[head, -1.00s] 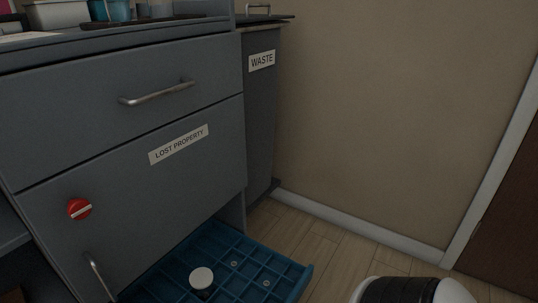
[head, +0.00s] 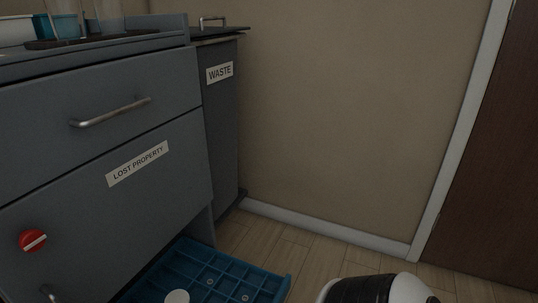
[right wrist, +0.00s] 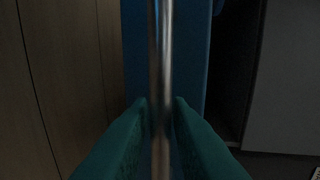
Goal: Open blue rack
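The blue rack (head: 200,257), a shallow tray with a grid of compartments, sticks out low beside the grey cabinet, over the floor. Its near part is cut off by the bottom edge of the head view. A round white-topped item (head: 177,296) and several small round pieces sit in it. In the right wrist view an upright-looking metal bar (right wrist: 161,60) runs in front of a blue surface (right wrist: 193,60). My right gripper (right wrist: 161,103) has its teal fingers close on both sides of this bar and appears shut on it. My left gripper is not in view.
The grey cabinet has a drawer with a metal handle (head: 112,112), a "LOST PROPERTY" front (head: 138,163) and a red knob (head: 33,240). The "WASTE" unit (head: 222,120) stands behind. Free wooden floor (head: 300,262) lies right of the rack, up to the wall and brown door (head: 490,190).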

